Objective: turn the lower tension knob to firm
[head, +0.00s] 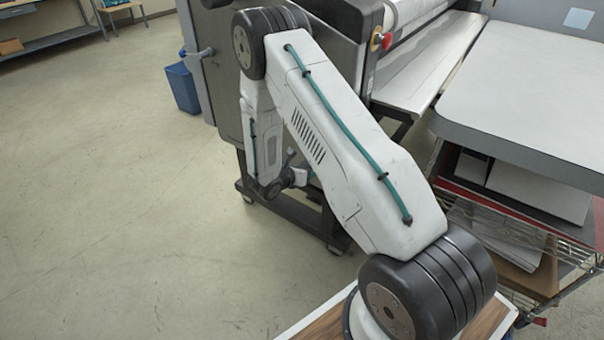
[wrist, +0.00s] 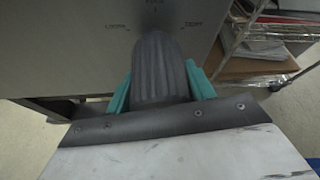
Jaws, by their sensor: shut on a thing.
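A dark ribbed knob (wrist: 158,58) stands out from the grey side panel (wrist: 70,45) in the wrist view. Small printed marks lie on the panel above and to both sides of it, too blurred to read surely. My gripper (wrist: 160,88) has one teal finger on each side of the knob and is shut on it. I cannot tell which way the knob points. In the head view the laminator (head: 222,75) stands behind my arm, which hides the knob and the fingers.
A wire rack (wrist: 275,45) with paper and boards is close on the right in the wrist view. A grey-topped table (head: 530,95) is at right in the head view. A red button (head: 386,41) is on the laminator. A blue bin (head: 183,88) stands left; the floor there is clear.

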